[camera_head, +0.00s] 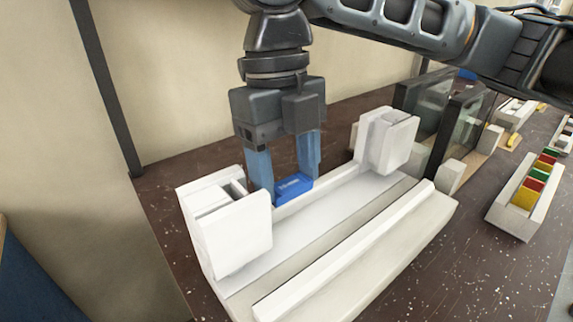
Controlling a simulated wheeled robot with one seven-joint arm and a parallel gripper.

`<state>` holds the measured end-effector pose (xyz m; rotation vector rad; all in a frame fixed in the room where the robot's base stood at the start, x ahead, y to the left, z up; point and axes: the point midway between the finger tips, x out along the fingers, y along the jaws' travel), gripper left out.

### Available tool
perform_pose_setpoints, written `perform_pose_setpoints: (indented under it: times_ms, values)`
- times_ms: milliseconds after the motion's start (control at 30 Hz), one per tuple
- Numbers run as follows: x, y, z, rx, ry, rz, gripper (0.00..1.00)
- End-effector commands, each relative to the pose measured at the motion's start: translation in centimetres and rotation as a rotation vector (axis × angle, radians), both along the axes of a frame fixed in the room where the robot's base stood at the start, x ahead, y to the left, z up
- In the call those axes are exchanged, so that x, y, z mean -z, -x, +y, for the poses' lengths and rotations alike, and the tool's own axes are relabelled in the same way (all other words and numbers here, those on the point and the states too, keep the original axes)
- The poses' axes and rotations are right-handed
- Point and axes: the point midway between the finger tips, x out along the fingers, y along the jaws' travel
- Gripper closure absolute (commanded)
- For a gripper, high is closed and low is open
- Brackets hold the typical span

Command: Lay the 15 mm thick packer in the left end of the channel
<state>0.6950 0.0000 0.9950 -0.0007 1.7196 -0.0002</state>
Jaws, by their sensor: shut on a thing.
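The packer (293,186) is a blue block with small pale lettering on its face. My gripper (286,181) points down with its two blue fingers shut on the packer. The packer is low at the back rail of the white clamp bench (420,218), nearer its left end block (238,238) than its right end block (388,142). I cannot tell whether it touches the channel floor. The channel (325,197) runs along the bench between the end blocks, and its far left end is partly hidden by the left block.
A rack of red, yellow and green pieces (532,184) stands on the dark table at the right. Glass panes in a dark-framed stand (462,105) are behind the right end block. Dark table is bare in front of the rack.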

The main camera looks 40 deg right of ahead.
Motion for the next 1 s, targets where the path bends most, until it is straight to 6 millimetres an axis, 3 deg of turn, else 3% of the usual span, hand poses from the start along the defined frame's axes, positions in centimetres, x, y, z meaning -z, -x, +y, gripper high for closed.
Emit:
perform_pose_setpoints:
  times_ms: [1000]
  values:
    - [2.9, 0.0, 0.0, 0.0, 0.0, 0.001, 0.66]
